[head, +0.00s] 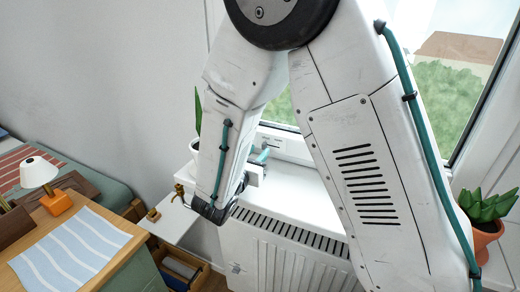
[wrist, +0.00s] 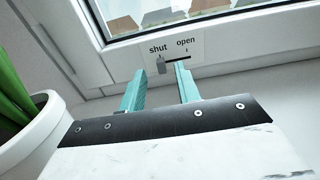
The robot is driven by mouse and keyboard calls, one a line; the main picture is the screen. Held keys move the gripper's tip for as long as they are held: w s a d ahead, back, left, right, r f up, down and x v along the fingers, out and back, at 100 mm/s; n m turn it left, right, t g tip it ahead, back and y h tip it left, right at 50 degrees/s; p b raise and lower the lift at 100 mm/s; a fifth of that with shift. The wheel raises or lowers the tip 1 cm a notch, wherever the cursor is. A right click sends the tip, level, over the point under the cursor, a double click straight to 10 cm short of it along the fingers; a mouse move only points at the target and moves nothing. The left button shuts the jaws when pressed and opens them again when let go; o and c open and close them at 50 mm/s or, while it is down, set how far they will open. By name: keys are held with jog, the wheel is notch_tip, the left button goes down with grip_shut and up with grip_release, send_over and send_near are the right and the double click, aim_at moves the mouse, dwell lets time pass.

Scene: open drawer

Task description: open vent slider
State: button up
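The vent slider is a small grey knob (wrist: 161,66) on a white label plate (wrist: 196,48) on the lower window frame. It sits at the left end of a dark slot, under the word "shut"; "open" is printed to the right. My gripper (wrist: 160,72) is open and empty, with one teal fingertip on each side of the knob in the wrist view. I cannot tell whether either finger touches it. In the head view a teal finger (head: 262,155) shows beside my arm, above the sill; the knob cannot be made out there.
A white pot (wrist: 40,135) with a green plant stands close to the left of my gripper. The radiator (head: 290,255) is below the window sill (head: 305,195). A terracotta pot (head: 484,240) with a plant is at right. A desk (head: 110,275) is at left.

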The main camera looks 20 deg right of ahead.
aim_at(264, 146)
jog(key=shift+x, duration=1.3)
grip_shut()
